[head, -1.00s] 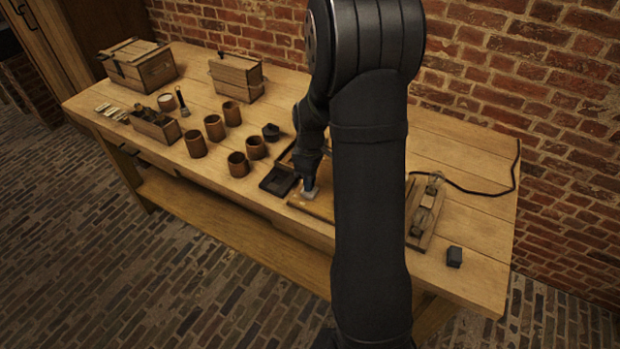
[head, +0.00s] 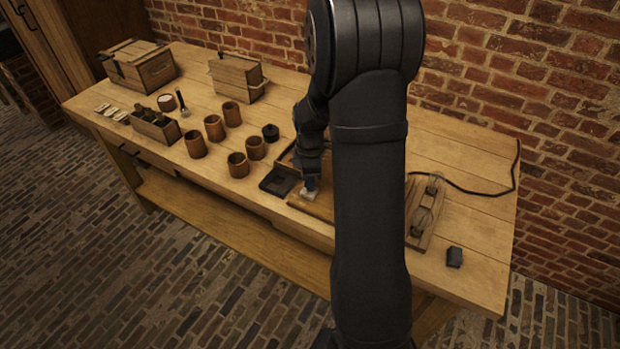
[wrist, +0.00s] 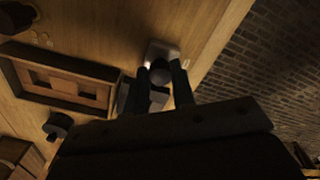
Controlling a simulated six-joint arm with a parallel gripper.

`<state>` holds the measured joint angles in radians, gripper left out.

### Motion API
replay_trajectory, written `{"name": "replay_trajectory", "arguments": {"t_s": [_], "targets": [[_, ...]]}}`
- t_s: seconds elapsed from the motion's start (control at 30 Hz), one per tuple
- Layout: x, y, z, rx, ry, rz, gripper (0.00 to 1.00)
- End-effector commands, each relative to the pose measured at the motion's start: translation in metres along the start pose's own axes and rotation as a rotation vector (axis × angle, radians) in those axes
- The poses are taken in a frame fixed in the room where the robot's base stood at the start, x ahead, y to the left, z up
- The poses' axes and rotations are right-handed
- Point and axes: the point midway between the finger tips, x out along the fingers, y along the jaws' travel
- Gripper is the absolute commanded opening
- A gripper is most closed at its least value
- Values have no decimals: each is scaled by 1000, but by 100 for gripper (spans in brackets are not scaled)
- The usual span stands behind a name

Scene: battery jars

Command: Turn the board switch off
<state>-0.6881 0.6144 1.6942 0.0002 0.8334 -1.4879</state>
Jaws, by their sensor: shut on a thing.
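In the head view my gripper (head: 311,186) points down at the pale switch base (head: 309,194), on a flat wooden board (head: 318,207) near the table's front edge. My arm hides part of the board, and the lever's exact position cannot be told.
A dark square tray (head: 278,181) lies just left of the board. Several brown jars (head: 238,164) stand further left. A wooden stand with round fittings (head: 424,212) and a black block (head: 454,257) are to the right. A black cable runs along the back right.

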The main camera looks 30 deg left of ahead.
Motion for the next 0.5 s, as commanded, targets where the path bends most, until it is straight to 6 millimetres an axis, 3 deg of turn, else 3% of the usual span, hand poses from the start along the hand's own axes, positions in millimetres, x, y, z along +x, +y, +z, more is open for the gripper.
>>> {"name": "replay_trajectory", "arguments": {"t_s": [0.2, 0.23, 0.33, 0.5], "targets": [[-1, 0, 0, -1, 0, 2, 0], [-1, 0, 0, -1, 0, 2, 25], [0, 0, 0, 0, 0, 1, 45], [0, 0, 0, 0, 0, 1, 45]]}}
